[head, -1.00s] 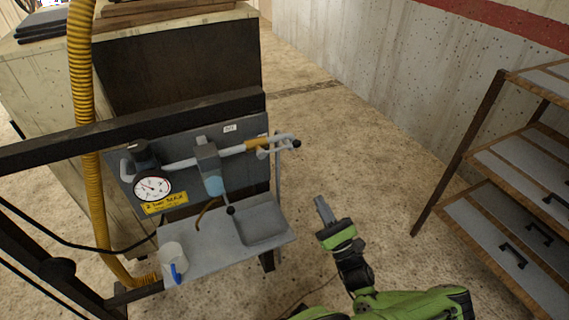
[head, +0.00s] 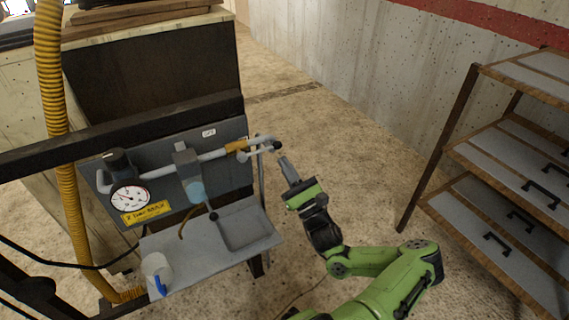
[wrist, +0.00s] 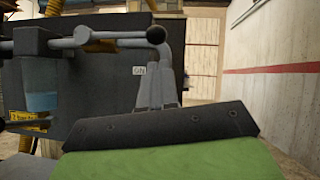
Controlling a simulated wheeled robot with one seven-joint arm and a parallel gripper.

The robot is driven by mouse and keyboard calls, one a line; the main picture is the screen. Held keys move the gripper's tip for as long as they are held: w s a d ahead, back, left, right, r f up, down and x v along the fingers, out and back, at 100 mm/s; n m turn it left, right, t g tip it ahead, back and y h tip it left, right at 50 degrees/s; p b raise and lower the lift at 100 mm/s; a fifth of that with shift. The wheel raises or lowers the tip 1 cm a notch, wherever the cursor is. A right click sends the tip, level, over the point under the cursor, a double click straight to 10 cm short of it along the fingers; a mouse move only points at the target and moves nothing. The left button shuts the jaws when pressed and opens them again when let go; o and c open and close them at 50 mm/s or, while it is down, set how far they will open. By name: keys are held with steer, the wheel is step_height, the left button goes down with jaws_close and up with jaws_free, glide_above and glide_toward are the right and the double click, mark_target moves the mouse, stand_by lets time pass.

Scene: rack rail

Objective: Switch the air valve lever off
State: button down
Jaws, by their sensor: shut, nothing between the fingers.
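The air valve (head: 236,146) has a brass-coloured body at the right end of the pale pipe. Its lever (head: 262,148) looks pale, with a dark knob at the right end, and runs roughly along the pipe. In the wrist view the lever (wrist: 120,35) crosses the top, just beyond my fingers. My gripper (head: 284,160) is shut and empty, just right of and a little below the lever's knob. In the wrist view my gripper's fingertips (wrist: 158,70) are together below the lever's right end. Whether they touch it I cannot tell.
A pressure gauge (head: 130,196) and a filter bowl (head: 195,190) hang on the same panel. A shelf rack (head: 470,150) stands at right. The floor between is clear.

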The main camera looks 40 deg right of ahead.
steer(key=shift+w+a+r, duration=0.15)
steer(key=shift+w+r, duration=0.05)
steer(key=shift+r, duration=0.7)
steer(key=shift+r, duration=0.1)
